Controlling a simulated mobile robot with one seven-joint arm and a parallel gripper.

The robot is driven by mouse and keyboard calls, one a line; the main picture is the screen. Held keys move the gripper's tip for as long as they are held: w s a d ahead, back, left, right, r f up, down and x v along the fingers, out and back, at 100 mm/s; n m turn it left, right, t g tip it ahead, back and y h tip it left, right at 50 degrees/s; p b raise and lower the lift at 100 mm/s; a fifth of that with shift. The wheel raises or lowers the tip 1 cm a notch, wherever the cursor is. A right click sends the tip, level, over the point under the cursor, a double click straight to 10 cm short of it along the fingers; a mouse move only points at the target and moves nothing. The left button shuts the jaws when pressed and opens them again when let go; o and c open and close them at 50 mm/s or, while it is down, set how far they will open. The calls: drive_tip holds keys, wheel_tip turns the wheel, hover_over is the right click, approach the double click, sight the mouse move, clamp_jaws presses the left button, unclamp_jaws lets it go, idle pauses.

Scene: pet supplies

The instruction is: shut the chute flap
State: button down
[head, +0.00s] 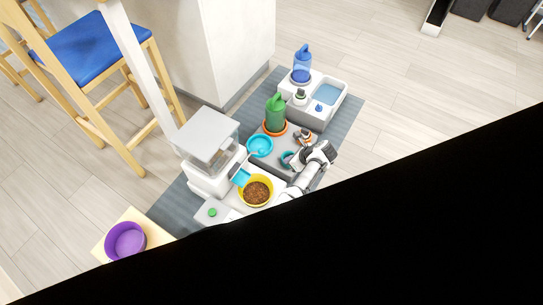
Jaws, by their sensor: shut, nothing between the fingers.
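The feeder (205,165) is a white unit with a clear hopper, left of the middle in the head view. A light blue piece (241,177), which looks like its chute or flap, sticks out at a slant from its front toward the yellow bowl (243,198). I cannot tell flap from chute at this size. The bowl holds brown kibble (257,194). My gripper (298,162) is small and partly hidden at the end of my white arm, right of the feeder and apart from the blue piece. It appears shut and empty, beside a teal item (287,158).
A white water unit (322,117) is further back. A purple bowl (125,240) stands lower left. Black covers the lower right.

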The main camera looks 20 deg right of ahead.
drive_tip(key=w+a+f+b, duration=0.5)
drive_tip(key=w+b, duration=0.3)
drive_tip(key=b, duration=0.2)
drive_tip(key=shift+a+f+b, duration=0.2)
drive_tip(key=shift+f+b, duration=0.1)
drive_tip(key=shift+f, duration=0.3)
drive_tip(key=shift+w, duration=0.1)
drive_tip(key=shift+w+a+r+g+p, duration=0.15)
drive_tip(key=shift+r+g+p, duration=0.2)
drive_tip(key=shift+p, duration=0.3)
